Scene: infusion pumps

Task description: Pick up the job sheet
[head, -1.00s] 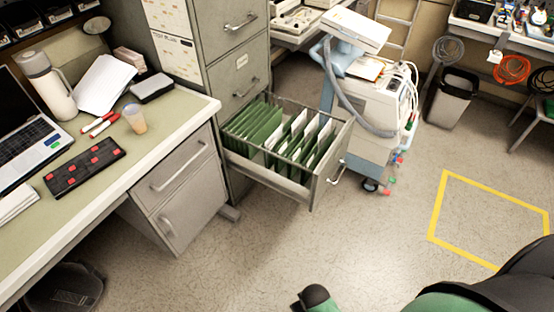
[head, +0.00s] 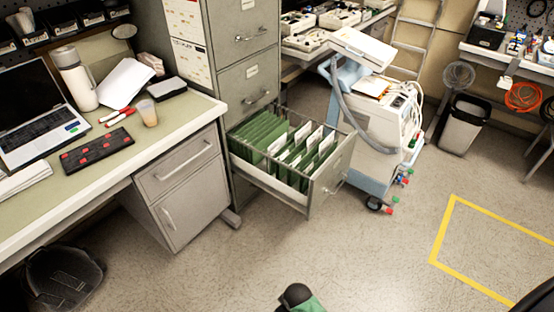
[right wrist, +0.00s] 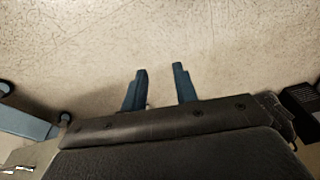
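No sheet is clearly marked as the job sheet. Loose white paper (head: 122,82) lies on the desk behind the red pens, propped or curled. More white sheets (head: 22,180) lie at the desk's left front edge. An orange-tan sheet or folder (head: 372,87) lies on top of the wheeled machine. White papers (head: 303,135) stand among green folders in the open drawer. My right gripper (right wrist: 160,87) shows in the right wrist view, fingers apart and empty, with bare floor beyond. My left gripper is not in view.
The open file drawer (head: 320,193) juts out between the desk (head: 205,108) and the wheeled machine (head: 370,142). A laptop (head: 45,128), flask (head: 78,80) and cup (head: 148,113) stand on the desk.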

